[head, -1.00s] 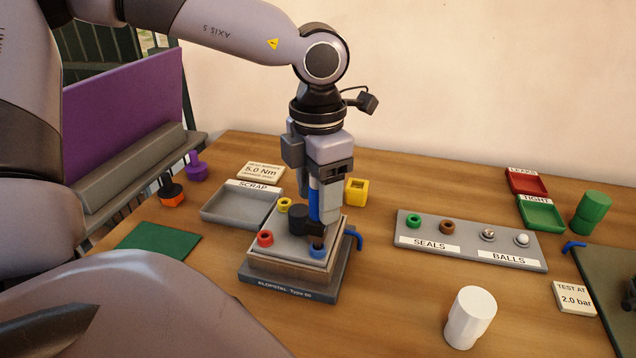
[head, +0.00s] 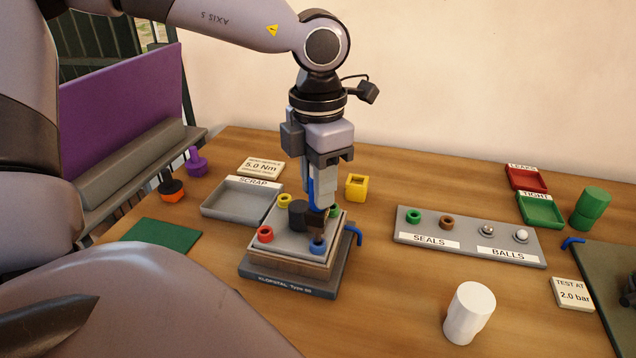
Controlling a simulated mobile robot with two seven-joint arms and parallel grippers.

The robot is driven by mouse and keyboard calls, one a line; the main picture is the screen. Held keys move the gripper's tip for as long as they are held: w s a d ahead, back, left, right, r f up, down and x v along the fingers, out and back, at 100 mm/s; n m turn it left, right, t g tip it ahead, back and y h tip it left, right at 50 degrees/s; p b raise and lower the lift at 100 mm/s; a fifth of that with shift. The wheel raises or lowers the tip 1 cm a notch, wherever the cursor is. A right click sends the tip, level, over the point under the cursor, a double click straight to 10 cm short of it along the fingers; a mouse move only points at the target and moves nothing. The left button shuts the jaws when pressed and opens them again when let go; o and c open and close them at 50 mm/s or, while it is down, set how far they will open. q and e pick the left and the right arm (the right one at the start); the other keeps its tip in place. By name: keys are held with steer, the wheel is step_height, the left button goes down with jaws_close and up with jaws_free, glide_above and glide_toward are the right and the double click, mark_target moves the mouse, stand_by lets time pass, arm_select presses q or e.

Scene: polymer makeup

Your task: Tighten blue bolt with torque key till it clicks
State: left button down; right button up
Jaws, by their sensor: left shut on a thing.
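My left gripper (head: 319,193) points down over the pump fixture and is shut on the torque key (head: 311,194), whose blue handle shows partly beside the fingers. The key stands about upright. Red (head: 265,234), yellow (head: 284,200) and green (head: 334,211) bolts sit at the other corners around a black cylinder (head: 298,215). My right gripper is not in view.
A grey scrap tray (head: 213,214) stands left of the fixture, a yellow block (head: 356,187) behind it. A seals and balls tray (head: 400,222) lies to the right. A white cylinder (head: 469,312) stands at front right. Bare table lies between.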

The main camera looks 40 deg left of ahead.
arm_select(q)
steer(key=shift+r, duration=0.25)
steer(key=shift+r+p, duration=0.9)
steer(key=shift+r, duration=0.45)
